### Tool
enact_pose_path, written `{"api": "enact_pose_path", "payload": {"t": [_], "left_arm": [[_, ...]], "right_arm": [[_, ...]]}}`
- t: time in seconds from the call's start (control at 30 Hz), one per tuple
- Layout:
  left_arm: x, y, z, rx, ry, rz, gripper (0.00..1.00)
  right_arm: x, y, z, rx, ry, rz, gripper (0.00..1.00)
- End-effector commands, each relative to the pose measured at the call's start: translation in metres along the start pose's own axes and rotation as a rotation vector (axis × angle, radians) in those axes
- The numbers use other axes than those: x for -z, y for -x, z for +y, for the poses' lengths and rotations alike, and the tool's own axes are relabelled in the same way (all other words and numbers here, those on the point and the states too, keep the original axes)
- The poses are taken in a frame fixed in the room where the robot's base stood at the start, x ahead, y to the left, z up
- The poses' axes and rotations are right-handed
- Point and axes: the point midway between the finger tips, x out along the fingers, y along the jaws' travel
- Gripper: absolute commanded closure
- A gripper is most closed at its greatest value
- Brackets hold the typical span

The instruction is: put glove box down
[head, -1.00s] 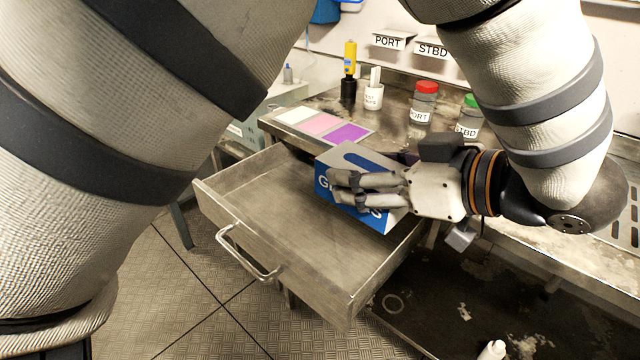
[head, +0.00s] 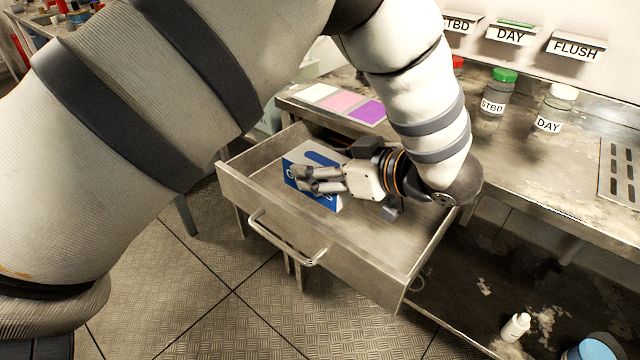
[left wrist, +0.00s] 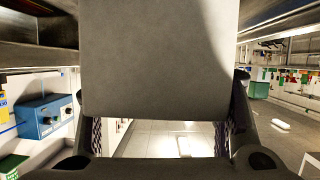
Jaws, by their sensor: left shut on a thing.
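The glove box (head: 325,158), blue and white with partly covered lettering, is in the back part of the open metal drawer (head: 375,255). My left gripper (head: 305,180) reaches in from the right and is shut on the glove box, its fingers lying across the box's face. I cannot tell whether the box touches the drawer floor. In the left wrist view a plain pale face of the box (left wrist: 155,65) fills the upper middle, between the two fingers. My right gripper is not in view.
The drawer's front and right floor is bare, and its handle (head: 285,240) faces the floor space. On the bench above stand a green-capped STBD bottle (head: 497,95) and a white-capped DAY bottle (head: 555,108). Coloured cards (head: 340,103) lie at the bench's left. A white bottle (head: 515,327) stands lower right.

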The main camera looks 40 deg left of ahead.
Motion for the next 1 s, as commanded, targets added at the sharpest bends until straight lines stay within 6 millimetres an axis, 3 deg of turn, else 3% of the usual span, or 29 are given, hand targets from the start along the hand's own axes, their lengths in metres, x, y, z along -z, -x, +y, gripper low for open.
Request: {"api": "enact_pose_path", "payload": {"t": [0.07,0.27,0.4,0.77,0.8,0.87,1.0], "left_arm": [[-0.010,-0.015,0.002,0.003,-0.005,0.000,0.86],[-0.020,-0.034,0.005,0.002,-0.003,0.001,0.86],[-0.046,-0.045,0.004,0.001,-0.005,0.001,0.86],[-0.049,-0.046,0.004,0.000,0.001,0.001,0.86],[-0.049,-0.046,0.004,0.000,0.001,0.000,0.32],[-0.049,-0.046,0.004,0.000,0.002,0.000,0.21],[-0.048,-0.046,0.004,0.000,0.002,0.000,0.21]], "right_arm": [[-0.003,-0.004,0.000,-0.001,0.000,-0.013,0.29],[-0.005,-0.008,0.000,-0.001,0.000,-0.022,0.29],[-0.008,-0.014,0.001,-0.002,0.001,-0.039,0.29],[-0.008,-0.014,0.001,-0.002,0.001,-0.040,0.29],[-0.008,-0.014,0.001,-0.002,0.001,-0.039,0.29],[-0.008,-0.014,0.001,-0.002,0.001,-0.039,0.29],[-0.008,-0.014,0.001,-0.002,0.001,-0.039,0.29]]}}
